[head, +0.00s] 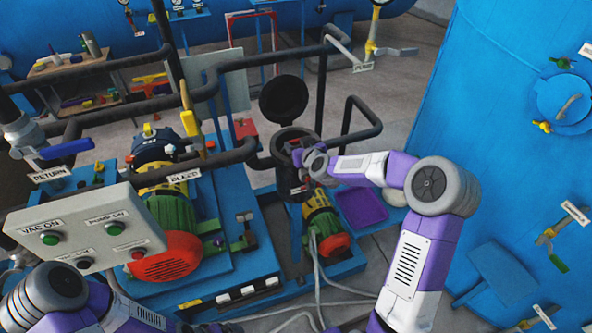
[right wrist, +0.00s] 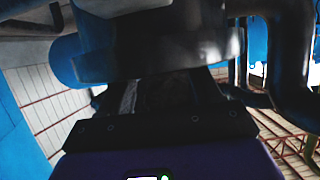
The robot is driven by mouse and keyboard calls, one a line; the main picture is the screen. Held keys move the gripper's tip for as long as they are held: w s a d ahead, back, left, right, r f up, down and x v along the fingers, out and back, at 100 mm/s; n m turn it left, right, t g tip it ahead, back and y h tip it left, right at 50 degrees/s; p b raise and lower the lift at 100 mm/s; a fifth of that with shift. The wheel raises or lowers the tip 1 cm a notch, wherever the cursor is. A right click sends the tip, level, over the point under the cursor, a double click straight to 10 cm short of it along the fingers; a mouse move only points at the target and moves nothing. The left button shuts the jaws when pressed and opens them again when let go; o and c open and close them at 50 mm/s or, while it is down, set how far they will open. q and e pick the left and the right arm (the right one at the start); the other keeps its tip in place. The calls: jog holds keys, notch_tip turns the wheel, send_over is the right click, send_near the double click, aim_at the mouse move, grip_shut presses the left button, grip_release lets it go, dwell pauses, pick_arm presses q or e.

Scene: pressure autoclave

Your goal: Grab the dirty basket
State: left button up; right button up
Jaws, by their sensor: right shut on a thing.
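An open dark strainer pot (head: 286,138) stands in the middle of the head view, its round lid (head: 284,98) tipped up behind it. My right gripper (head: 298,162) is at the pot's mouth, reaching in from the right. It is shut on a dark thing, which I take to be the dirty basket; the gripper and the shadow hide most of it. In the right wrist view my gripper's fingers (right wrist: 168,92) reach up to a dark rounded body with a rim. My left arm shows at the bottom left, and its gripper is mostly cut off by the lower edge.
A motor pump (head: 320,222) stands below the pot. A purple tray (head: 362,207) lies right of it. Black pipes (head: 300,58) run behind and left of the pot. A control box (head: 85,235) is at the left, and a big blue tank (head: 500,130) at the right.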

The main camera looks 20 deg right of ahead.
grip_shut()
jog(key=shift+r, duration=0.15)
